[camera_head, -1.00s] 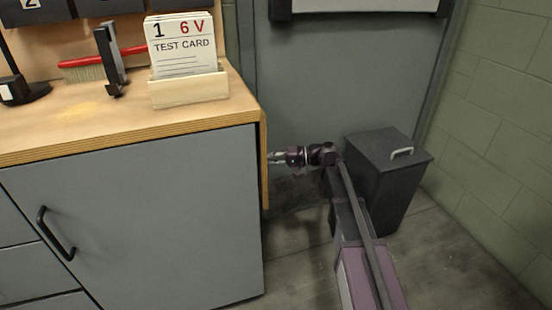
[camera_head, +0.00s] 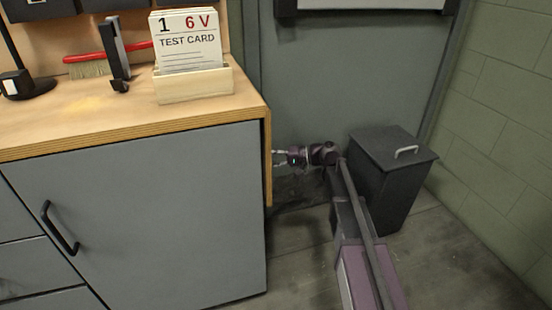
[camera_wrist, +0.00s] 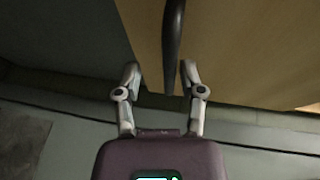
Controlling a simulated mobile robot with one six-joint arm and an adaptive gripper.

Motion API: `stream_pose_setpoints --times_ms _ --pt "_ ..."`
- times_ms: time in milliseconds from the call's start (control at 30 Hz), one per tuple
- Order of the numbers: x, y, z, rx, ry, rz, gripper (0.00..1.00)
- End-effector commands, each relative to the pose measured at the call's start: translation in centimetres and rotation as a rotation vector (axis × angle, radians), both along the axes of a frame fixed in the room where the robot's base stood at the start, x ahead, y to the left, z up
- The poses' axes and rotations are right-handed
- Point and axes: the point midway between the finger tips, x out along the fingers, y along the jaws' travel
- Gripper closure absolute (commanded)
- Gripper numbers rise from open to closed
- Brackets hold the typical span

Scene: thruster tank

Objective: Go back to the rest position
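My gripper (camera_head: 279,158) is at the end of my folded arm, beside the right side of the workbench. In the wrist view my gripper (camera_wrist: 160,72) has its two fingers apart, with nothing clasped between them. A dark, narrow curved bar (camera_wrist: 172,35) shows from the top of the wrist view and ends between the fingertips, nearer the right one. I cannot tell what it is or how far off it lies. The fingers do not appear closed on it.
The workbench (camera_head: 180,210) stands close left of my gripper. On its top are a test card (camera_head: 188,45) in a wooden holder (camera_head: 195,84), a red-handled brush (camera_head: 90,67) and a dark stand (camera_head: 117,55). A lidded bin (camera_head: 385,185) stands close right of my arm.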

Motion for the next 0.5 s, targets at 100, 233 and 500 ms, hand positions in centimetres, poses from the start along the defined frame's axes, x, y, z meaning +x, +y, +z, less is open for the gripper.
stream_pose_setpoints --times_ms 100,233,500 --pt "0.0 -0.1 0.1 0.001 0.001 -0.001 0.49" --pt "0.1 -0.2 0.3 -0.003 0.005 -0.008 0.49" --pt "0.5 -1.4 0.9 -0.047 0.036 -0.057 0.49"
